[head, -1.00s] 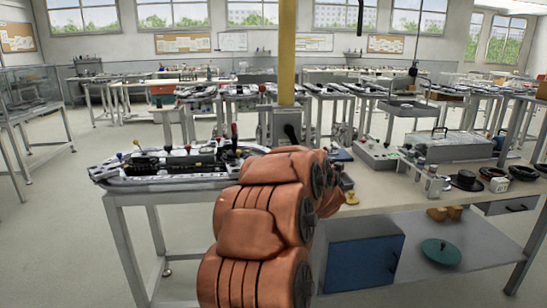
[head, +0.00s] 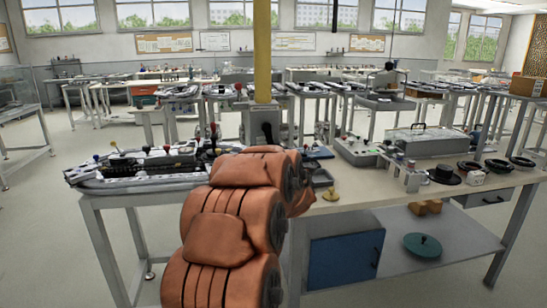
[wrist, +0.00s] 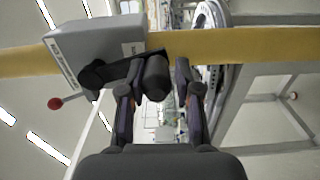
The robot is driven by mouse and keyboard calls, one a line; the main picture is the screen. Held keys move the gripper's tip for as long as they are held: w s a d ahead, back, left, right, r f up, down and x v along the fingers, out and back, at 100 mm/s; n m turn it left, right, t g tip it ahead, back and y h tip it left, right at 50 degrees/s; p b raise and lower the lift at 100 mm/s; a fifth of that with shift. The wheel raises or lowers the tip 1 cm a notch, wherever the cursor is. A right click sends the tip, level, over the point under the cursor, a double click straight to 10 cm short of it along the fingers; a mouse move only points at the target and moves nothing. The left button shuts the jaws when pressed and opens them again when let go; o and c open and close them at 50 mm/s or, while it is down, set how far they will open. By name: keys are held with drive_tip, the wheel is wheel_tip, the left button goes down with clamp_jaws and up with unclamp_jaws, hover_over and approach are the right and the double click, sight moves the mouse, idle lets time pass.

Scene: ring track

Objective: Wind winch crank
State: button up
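The winch is a grey box (wrist: 95,45) on a yellow post (wrist: 240,43) in the wrist view. A black crank arm (wrist: 118,72) runs from the box to a dark round handle (wrist: 157,78). My gripper (wrist: 160,92) is open, with one finger on each side of the handle and gaps visible beside it. I cannot tell how deep the handle sits between the fingers. A rod with a red ball (wrist: 55,103) sticks out from the box. In the head view the post (head: 262,50) and winch box (head: 258,124) stand behind my arm, which hides my gripper.
A workbench (head: 350,205) is close in front, with a track section (head: 130,172) at left and a grey control box (head: 358,151) at right. A blue cabinet (head: 345,250) sits on its lower shelf. Open floor lies at left.

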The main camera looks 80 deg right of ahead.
drive_tip(key=shift+o, duration=1.3)
drive_tip(key=shift+r, duration=0.1)
drive_tip(key=shift+a, duration=0.1)
drive_tip(key=shift+s+a+r, duration=0.1)
drive_tip(key=shift+s+a, duration=0.15)
drive_tip(key=shift+a, duration=0.3)
drive_tip(key=v, duration=1)
drive_tip(key=shift+a, duration=0.25)
drive_tip(key=shift+s, duration=0.15)
